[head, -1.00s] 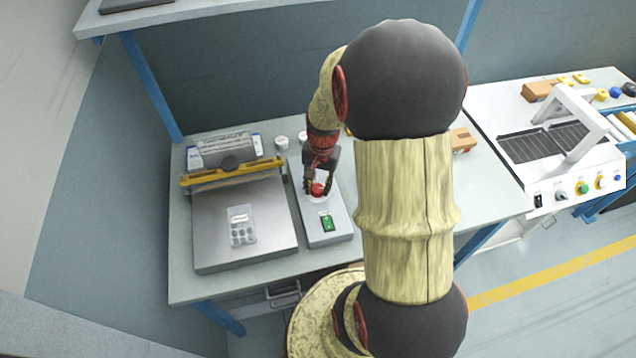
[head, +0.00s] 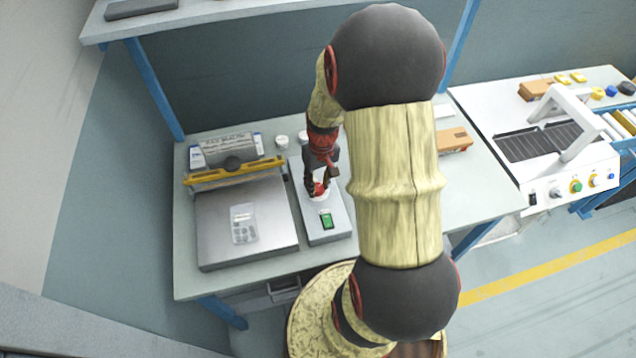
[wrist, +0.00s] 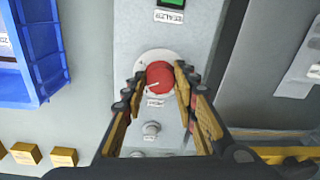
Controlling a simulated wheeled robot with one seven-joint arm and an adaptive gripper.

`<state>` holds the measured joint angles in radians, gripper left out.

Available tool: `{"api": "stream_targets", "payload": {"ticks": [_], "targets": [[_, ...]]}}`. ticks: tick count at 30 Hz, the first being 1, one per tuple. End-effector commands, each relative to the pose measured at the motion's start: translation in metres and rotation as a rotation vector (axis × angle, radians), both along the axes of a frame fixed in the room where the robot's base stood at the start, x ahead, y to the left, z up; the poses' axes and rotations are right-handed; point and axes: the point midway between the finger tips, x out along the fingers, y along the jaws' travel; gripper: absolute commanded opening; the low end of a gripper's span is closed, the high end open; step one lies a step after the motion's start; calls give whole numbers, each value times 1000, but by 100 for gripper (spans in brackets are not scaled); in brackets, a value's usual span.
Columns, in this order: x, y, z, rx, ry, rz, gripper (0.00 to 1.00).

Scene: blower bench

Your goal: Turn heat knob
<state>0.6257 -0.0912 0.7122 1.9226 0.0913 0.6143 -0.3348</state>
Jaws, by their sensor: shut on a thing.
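The red heat knob (wrist: 160,77) sits on a pale round dial plate on the grey control box (wrist: 195,30). A white pointer line on the knob points to the lower left in the wrist view. My gripper (wrist: 159,80) has one fingertip on each side of the knob and is shut on it. In the head view my gripper (head: 318,188) reaches down onto the control box (head: 325,228), and the fingers partly hide the knob. A green rocker switch (head: 326,219) is at the box's near end. A small grey knob (wrist: 151,128) lies between my fingers in the wrist view.
A sealing press (head: 240,222) with a yellow bar stands left of the box, a blister pack (head: 243,223) on its plate. A blue bin (wrist: 25,50) shows in the wrist view. A cardboard box (head: 453,140) and white machine (head: 545,165) are right.

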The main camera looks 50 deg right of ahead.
Motion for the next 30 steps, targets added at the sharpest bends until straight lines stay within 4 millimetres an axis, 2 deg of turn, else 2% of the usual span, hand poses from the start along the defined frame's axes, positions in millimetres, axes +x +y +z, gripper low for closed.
{"api": "stream_targets", "payload": {"ticks": [18, 19, 28, 30], "targets": [[1, 0, 0, -1, -1, 41, 3], [1, 0, 0, -1, -1, 41, 30], [0, 0, 0, 0, -1, 40, 47], [0, 0, 0, 0, 0, 40, 47]]}}
